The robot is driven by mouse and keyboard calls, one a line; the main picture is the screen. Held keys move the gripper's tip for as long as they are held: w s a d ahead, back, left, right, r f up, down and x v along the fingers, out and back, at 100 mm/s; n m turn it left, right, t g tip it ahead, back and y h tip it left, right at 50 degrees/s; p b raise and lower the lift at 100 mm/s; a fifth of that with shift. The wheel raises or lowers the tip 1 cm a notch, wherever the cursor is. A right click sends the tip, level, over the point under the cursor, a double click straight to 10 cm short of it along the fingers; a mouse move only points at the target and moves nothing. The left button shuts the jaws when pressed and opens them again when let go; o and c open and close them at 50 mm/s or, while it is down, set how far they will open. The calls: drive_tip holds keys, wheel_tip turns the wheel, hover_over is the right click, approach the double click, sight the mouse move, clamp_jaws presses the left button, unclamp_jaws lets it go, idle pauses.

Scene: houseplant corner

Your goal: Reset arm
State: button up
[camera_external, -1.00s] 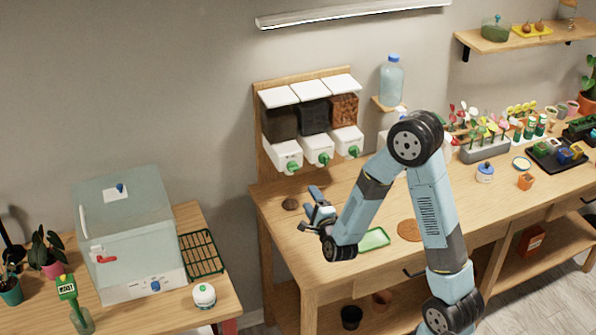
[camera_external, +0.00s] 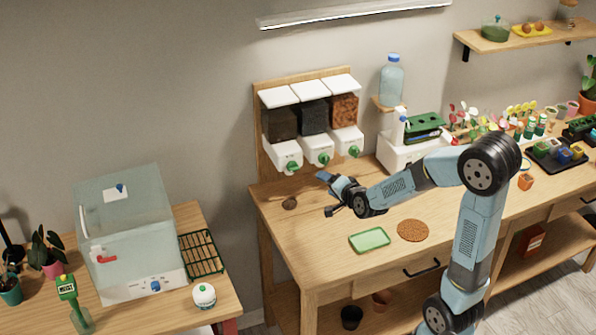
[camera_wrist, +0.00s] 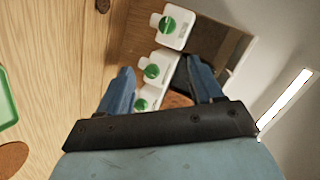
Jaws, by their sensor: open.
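My gripper (camera_external: 329,193) is above the wooden workbench, in front of the dispensers and to the right of the brown lump. In the wrist view the two blue fingers of my gripper (camera_wrist: 160,88) stand apart with nothing between them in its grasp. The fingers point toward the white dispenser outlets with green knobs. My arm reaches left across the bench from its base at the lower right.
Three dispensers (camera_external: 317,141) stand on a wooden rack at the bench's back. A green tray (camera_external: 370,239), a brown round mat (camera_external: 412,230) and a brown lump (camera_external: 290,203) lie on the bench (camera_external: 330,250). A white machine (camera_external: 398,155) stands behind my arm. A clear cabinet (camera_external: 127,215) is at left.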

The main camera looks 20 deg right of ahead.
drive_tip(key=s+d+r+n+g, duration=0.2)
drive_tip(key=s+d, duration=0.3)
drive_tip(key=s, duration=0.4)
drive_tip(key=s+d+r+n+g+h, duration=0.1)
drive_tip(key=s+d+r+n+g, duration=0.1)
drive_tip(key=s+d+n, duration=0.3)
drive_tip(key=s+d+r+n+g+h, duration=0.1)
drive_tip(key=s+d+r+n+g, duration=0.1)
drive_tip(key=s, duration=1.1)
drive_tip(key=d+n+g, duration=0.1)
drive_tip(key=d+g, duration=0.1)
drive_tip(key=d, duration=0.1)
drive_tip(key=shift+n, duration=0.4)
drive_tip(key=shift+r, duration=0.1)
idle(0.4)
